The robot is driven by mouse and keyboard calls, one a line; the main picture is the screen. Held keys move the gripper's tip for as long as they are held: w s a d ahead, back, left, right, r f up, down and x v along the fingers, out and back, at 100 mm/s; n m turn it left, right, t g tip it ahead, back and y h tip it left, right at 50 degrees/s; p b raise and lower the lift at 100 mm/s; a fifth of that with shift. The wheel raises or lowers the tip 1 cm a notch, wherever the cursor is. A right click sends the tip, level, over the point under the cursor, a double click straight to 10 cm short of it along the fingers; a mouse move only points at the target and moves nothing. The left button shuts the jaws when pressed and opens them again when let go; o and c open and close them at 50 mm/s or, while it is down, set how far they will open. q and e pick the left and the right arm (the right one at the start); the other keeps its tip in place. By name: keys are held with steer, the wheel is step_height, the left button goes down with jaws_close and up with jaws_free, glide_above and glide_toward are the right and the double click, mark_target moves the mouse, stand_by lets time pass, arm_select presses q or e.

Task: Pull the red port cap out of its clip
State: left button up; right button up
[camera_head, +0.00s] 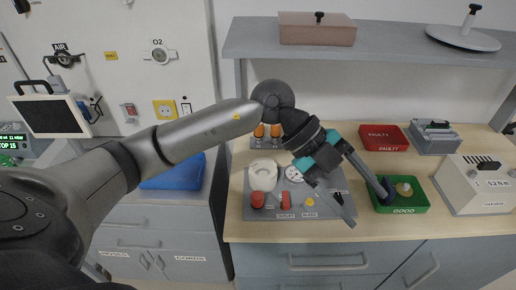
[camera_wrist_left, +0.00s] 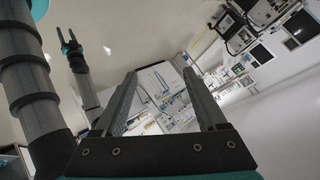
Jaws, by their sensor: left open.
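Two small red caps sit on the grey board on the bench, a left one (camera_head: 257,200) and a right one (camera_head: 291,198). I cannot tell which is the port cap, and no clip can be made out. My left gripper (camera_head: 367,207) is open and empty in the head view, to the right of both caps. One finger is over the board's right edge and the other is by the green tray. The left wrist view shows its spread fingers (camera_wrist_left: 161,98) with neither cap between them. My right gripper (camera_wrist_left: 67,37) shows small there, its fingers apart.
A green tray (camera_head: 404,210) marked GOOD holds a blue and a beige part. A shelf (camera_head: 390,38) overhangs the bench.

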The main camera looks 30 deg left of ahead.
arm_select(q)
steer(key=w+a+f+n+y, duration=0.25)
steer(key=a+y, duration=0.25)
steer(key=a, duration=0.5)
steer(key=n+y, duration=0.3)
steer(key=y, duration=0.3)
glide_toward(257, 195)
step_height(257, 195, down, 10)
steer(key=shift+a+f+b, duration=0.1)
steer(key=shift+b, duration=0.4)
jaws_close()
steer(key=c, duration=0.6)
jaws_free()
steer(key=shift+c, duration=0.2)
jaws_close()
